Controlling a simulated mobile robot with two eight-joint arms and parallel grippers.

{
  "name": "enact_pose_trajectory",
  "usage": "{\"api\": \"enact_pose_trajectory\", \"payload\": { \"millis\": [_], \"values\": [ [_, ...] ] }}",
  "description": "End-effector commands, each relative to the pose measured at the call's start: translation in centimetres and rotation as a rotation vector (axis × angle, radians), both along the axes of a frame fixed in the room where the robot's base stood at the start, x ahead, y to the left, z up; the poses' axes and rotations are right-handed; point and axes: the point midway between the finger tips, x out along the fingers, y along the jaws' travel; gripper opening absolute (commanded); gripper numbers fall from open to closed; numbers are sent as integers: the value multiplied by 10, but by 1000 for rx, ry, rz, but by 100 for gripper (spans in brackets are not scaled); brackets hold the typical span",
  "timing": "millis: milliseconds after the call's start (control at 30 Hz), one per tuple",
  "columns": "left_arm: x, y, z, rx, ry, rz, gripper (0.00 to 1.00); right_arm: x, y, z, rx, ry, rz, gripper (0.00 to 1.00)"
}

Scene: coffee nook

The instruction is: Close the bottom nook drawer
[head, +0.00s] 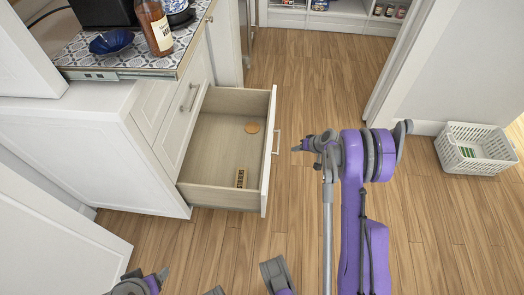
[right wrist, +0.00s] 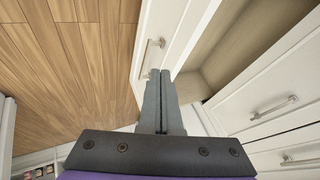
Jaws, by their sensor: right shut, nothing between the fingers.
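The bottom nook drawer (head: 230,140) is pulled far out of the white cabinet in the head view. Its front panel (head: 269,150) faces right and carries a bar handle (head: 277,142). In the right wrist view the handle (right wrist: 151,58) is just left of the fingertips. My right gripper (head: 301,147) is shut and empty, a little to the right of the handle in the head view. In the right wrist view its closed fingers (right wrist: 160,74) overlap the drawer front; contact cannot be told. Parts of my left arm show at the bottom edge, but its fingers are not clear.
The drawer above (head: 187,117) is shut. A white basket (head: 474,148) sits right. Wooden floor is clear between.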

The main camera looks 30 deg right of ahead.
Motion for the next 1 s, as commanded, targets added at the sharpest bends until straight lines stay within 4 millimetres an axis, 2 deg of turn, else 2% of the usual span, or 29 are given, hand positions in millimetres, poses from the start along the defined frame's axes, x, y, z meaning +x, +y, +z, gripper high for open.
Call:
{"api": "enact_pose_trajectory", "payload": {
  "millis": [100, 267, 667, 800, 1000],
  "values": [
    [0, 0, 0, 0, 0, 0, 72, 1, -5, -7, 5, -6, -6, 0],
    [1, 0, -6, 0, 2, 0, 72, 12, 0, -24, 4, -6, -2, 0],
    [4, 0, -28, 0, 9, 0, 72, 59, 17, -91, 4, -5, -2, 0],
    [4, 0, -31, 0, 9, 0, 72, 70, 38, -86, 4, -5, -1, 0],
    [4, 0, -33, 0, 10, 0, 72, 77, 49, -85, 4, -5, -3, 0]
  ]
}}
